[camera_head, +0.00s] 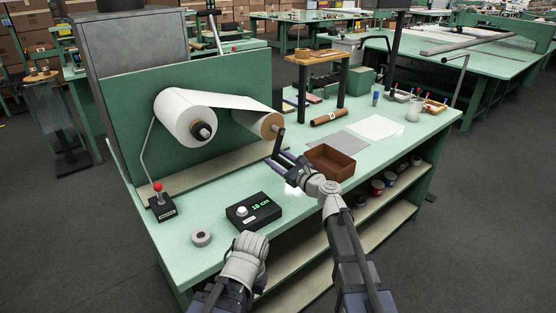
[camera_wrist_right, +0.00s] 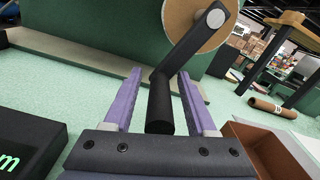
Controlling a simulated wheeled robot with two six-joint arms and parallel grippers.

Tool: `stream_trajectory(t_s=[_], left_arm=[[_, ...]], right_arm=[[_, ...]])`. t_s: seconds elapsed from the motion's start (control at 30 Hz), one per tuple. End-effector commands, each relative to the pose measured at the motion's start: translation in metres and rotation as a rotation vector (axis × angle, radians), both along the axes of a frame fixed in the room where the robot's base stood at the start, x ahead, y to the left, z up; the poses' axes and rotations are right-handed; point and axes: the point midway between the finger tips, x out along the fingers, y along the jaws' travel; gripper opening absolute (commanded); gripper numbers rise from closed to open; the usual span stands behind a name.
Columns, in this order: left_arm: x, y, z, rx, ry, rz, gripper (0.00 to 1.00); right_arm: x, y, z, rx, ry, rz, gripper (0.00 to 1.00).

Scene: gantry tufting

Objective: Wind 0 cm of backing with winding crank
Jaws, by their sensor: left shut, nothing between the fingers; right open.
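The winding crank (camera_head: 279,143) is a dark bar and handle on the end of the take-up roll (camera_head: 266,125). In the right wrist view, its black handle (camera_wrist_right: 160,103) stands between the two purple fingers of my right gripper (camera_wrist_right: 160,78). That gripper is open, with a gap beside the handle. White backing (camera_head: 232,101) runs from the large white roll (camera_head: 184,115) to the take-up roll. A black counter box (camera_head: 254,211) shows green digits that look like 16 or 18 cm. My left gripper (camera_head: 252,240) is shut and empty in front of the bench; its fingertips are hard to see.
A brown open box (camera_head: 330,162) sits close to my right gripper. A red-knobbed lever (camera_head: 160,200) and a grey tape ring (camera_head: 201,237) are at the bench's left. A brown tube (camera_head: 329,118) and flat sheets lie farther right. The bench's front strip is mostly clear.

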Motion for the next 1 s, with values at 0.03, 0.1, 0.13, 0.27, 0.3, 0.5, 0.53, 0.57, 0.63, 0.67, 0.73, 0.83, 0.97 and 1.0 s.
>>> stream_trajectory(t_s=[0.03,0.1,0.13,0.27,0.3,0.5,0.53,0.57,0.63,0.67,0.73,0.83,0.97,1.0], left_arm=[[0.0,0.0,0.0,0.0,0.0,0.0,0.0],[0.0,0.0,0.0,0.0,0.0,0.0,0.0],[0.0,0.0,0.0,0.0,0.0,0.0,0.0],[0.0,0.0,0.0,0.0,0.0,0.0,0.0],[0.0,0.0,0.0,0.0,0.0,0.0,0.0],[0.0,0.0,0.0,0.0,0.0,0.0,0.0],[0.0,0.0,0.0,0.0,0.0,0.0,0.0],[0.0,0.0,0.0,0.0,0.0,0.0,0.0],[0.0,0.0,0.0,0.0,0.0,0.0,0.0],[0.0,0.0,0.0,0.0,0.0,0.0,0.0],[0.0,0.0,0.0,0.0,0.0,0.0,0.0],[0.0,0.0,0.0,0.0,0.0,0.0,0.0],[0.0,0.0,0.0,0.0,0.0,0.0,0.0],[0.0,0.0,0.0,0.0,0.0,0.0,0.0]], right_arm=[[0.0011,0.0008,0.0,0.0,0.0,0.0,0.57],[0.0006,0.0007,0.0,0.0,0.0,0.0,0.57],[0.0004,0.0006,0.0,0.0,0.0,0.0,0.57],[0.0003,0.0005,0.0,0.0,0.0,0.0,0.51],[0.0002,0.0004,0.0,0.0,0.0,0.0,0.47],[0.0002,0.0005,-0.0001,0.0,0.0,0.0,0.24],[0.0002,0.0005,-0.0001,0.0,0.0,0.0,0.21],[0.0002,0.0005,-0.0001,0.0,0.0,0.0,0.18],[0.0,0.0005,0.0,0.0,0.0,0.001,0.1],[0.0,0.0005,0.0,-0.001,0.0,0.001,0.06],[-0.0001,0.0006,0.0,-0.001,0.0,0.001,0.0],[-0.0001,0.0006,0.0,-0.001,0.0,0.001,0.0],[-0.0001,0.0007,0.0,-0.001,0.0,0.001,0.0],[-0.0001,0.0007,0.0,-0.001,0.0,0.001,0.0]])
